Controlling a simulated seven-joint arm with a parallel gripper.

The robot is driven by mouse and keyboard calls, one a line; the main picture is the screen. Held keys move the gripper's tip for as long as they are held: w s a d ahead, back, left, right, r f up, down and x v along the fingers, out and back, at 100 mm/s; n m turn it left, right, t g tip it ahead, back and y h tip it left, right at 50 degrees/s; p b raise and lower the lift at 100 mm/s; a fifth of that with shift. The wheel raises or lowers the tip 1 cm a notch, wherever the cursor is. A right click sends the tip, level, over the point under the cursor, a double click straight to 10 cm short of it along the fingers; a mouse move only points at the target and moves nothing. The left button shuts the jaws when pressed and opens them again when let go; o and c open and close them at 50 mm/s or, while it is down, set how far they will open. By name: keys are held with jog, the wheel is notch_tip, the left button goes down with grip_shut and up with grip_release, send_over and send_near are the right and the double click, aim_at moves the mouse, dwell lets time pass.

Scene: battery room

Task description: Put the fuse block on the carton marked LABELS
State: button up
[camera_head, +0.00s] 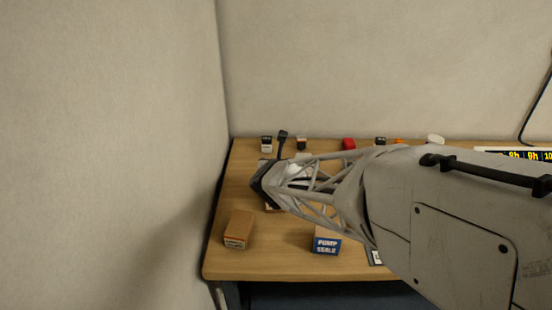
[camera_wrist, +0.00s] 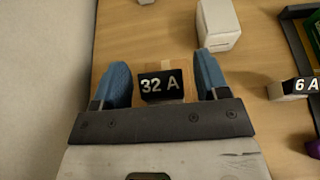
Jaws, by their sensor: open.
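A black-faced block marked 32 A (camera_wrist: 160,86), which looks like a fuse block, lies between my fingers in the wrist view. A tan surface shows around it; I cannot tell whether that is part of it or a carton below. My gripper (camera_wrist: 163,68) is open, its blue fingers on either side with a small gap at each. In the head view my gripper (camera_head: 268,180) is over the left part of the table and hides what is under it. A brown carton (camera_head: 239,229) stands at the front left; its print is too small to read. No LABELS marking is readable.
A carton marked PUMP SEALS (camera_head: 327,243) stands near the table's front edge. Small blocks (camera_head: 266,143) and a red item (camera_head: 348,144) line the back. In the wrist view a white box (camera_wrist: 216,24) and a 6 A block (camera_wrist: 290,89) are nearby. A wall bounds the left.

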jog(key=v, duration=1)
jog(key=shift+s, duration=0.25)
jog(key=shift+r, duration=0.15)
dwell(0.4)
jog(key=s+d+r+n+g+y, duration=0.2)
jog(key=s+d+r+n, duration=0.15)
jog(key=n, duration=0.55)
jog(key=s+d+r+n+g+y, duration=0.2)
jog(key=s+r+n, duration=0.25)
jog(key=n, duration=0.55)
jog(key=s+d+n+g+h, duration=0.4)
jog(key=s+d+n+g, duration=0.2)
jog(key=s+d+n, duration=0.8)
jog(key=s+r+n, duration=0.1)
jog(key=s+n, duration=0.1)
jog(key=s, duration=0.1)
jog(key=shift+s+n+g, duration=0.2)
jog(key=shift+n+g, duration=0.2)
